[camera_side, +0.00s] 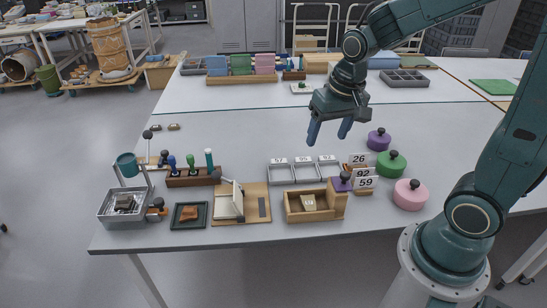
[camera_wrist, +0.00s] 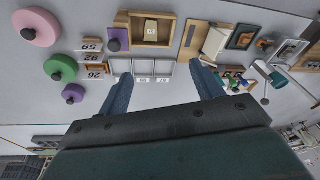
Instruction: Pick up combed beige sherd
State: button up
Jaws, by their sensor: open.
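A small beige sherd (camera_side: 308,202) lies in an open wooden box (camera_side: 295,212) near the table's front edge. It also shows in the box at the top of the wrist view (camera_wrist: 151,28). Combing on it is too small to make out. My gripper (camera_side: 328,136) is open and empty, fingers pointing down, above and behind the box and well clear of it. In the wrist view the spread fingers (camera_wrist: 160,72) frame the white trays (camera_wrist: 152,68). An orange-brown sherd (camera_side: 189,213) lies in a dark tray to the left.
White compartments (camera_side: 295,175) with number cards stand behind the box. Purple, green and pink knobbed discs (camera_side: 410,194) and number cards (camera_side: 364,178) are to its right. A hinged white piece on a board (camera_side: 229,200), a tool rack (camera_side: 193,177) and a metal tray (camera_side: 124,215) are left. The table behind is mostly clear.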

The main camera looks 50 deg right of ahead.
jog(key=w+d+f+m+g, duration=0.1)
jog(key=w+d+f+m, duration=0.1)
jog(key=f, duration=0.5)
jog(key=w+d+f+m+g, duration=0.1)
jog(key=w+f, duration=0.1)
jog(key=f, duration=0.4)
jog(key=shift+w+d+f+m, duration=0.3)
jog(key=shift+d+f+m, duration=0.05)
jog(key=shift+d+m, duration=0.05)
send_over(309, 202)
jog(key=shift+s+d+f, duration=0.1)
jog(key=shift+f, duration=2)
jog(key=shift+s+d+f, duration=0.1)
jog(key=shift+f, duration=2.05)
jog(key=shift+f, duration=0.1)
jog(key=shift+w+a+f, duration=0.1)
jog(key=shift+f, duration=1.15)
jog(key=shift+w+a+f, duration=0.1)
jog(key=shift+f, duration=1.15)
jog(key=shift+c, duration=0.5)
jog(key=c, duration=1)
